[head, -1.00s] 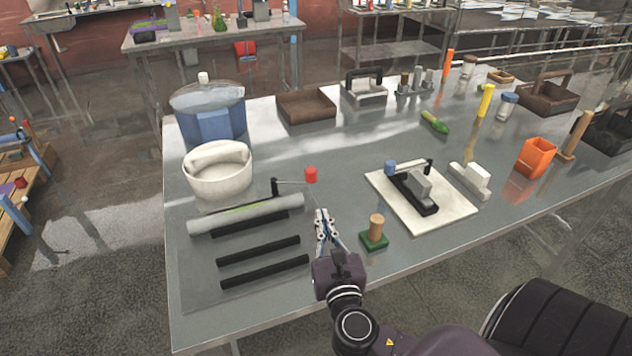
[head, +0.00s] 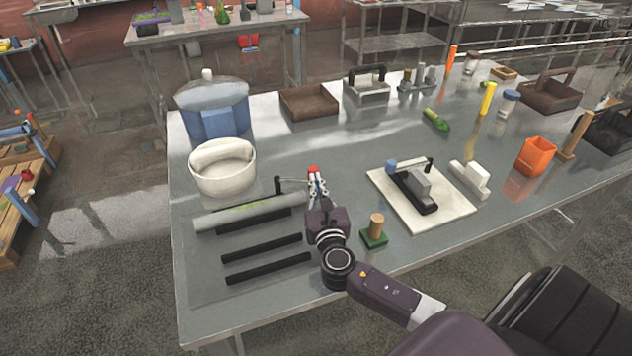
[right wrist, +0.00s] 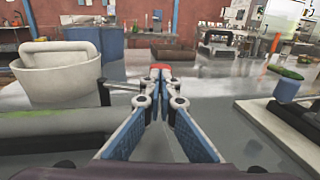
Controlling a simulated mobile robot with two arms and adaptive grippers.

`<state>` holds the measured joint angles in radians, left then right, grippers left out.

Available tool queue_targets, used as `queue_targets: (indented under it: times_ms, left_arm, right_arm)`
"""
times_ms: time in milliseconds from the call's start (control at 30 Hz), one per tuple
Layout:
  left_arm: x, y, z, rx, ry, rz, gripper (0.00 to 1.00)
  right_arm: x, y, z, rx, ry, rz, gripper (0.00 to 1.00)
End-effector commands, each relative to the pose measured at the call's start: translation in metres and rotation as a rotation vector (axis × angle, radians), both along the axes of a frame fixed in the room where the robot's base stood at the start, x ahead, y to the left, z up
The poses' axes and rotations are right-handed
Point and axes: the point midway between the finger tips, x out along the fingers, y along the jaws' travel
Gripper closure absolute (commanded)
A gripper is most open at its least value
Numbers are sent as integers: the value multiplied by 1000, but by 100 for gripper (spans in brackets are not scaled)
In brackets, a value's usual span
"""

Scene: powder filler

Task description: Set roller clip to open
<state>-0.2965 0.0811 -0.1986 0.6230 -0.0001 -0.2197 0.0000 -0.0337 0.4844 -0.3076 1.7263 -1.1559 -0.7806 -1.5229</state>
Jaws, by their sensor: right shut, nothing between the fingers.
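A grey roller (head: 250,212) with a yellow-green streak lies across a black bar at the left of the table. A thin lever beside its right end carries a red knob (head: 313,168). My right gripper (head: 314,177) is shut and empty, its fingertips at the near side of the red knob. In the right wrist view the red knob (right wrist: 160,66) shows just beyond the fingertips (right wrist: 160,74), which partly hide it; I cannot tell whether they touch. My left gripper is not in view.
Two black bars (head: 262,249) lie in front of the roller. A white tub (head: 222,178) stands behind it. A wooden peg on a green base (head: 375,233) stands right of my wrist. A white board (head: 453,212) with a black, blue-knobbed device lies further right.

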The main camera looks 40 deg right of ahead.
Motion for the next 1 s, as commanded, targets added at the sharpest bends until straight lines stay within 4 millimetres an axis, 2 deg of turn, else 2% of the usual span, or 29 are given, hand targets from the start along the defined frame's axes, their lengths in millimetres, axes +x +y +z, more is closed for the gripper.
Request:
queue_targets:
  times_ms: [267, 600, 733, 1000]
  left_arm:
    - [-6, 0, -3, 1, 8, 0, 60]
    - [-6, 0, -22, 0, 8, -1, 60]
    - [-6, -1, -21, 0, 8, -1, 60]
    - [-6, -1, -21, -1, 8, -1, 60]
  right_arm:
    - [2, -5, -1, -4, 0, 29, 100]
    - [18, -25, -2, -5, -1, 223, 100]
    - [26, -30, 0, 0, -1, 228, 100]
    - [26, -30, 1, 0, -1, 227, 100]
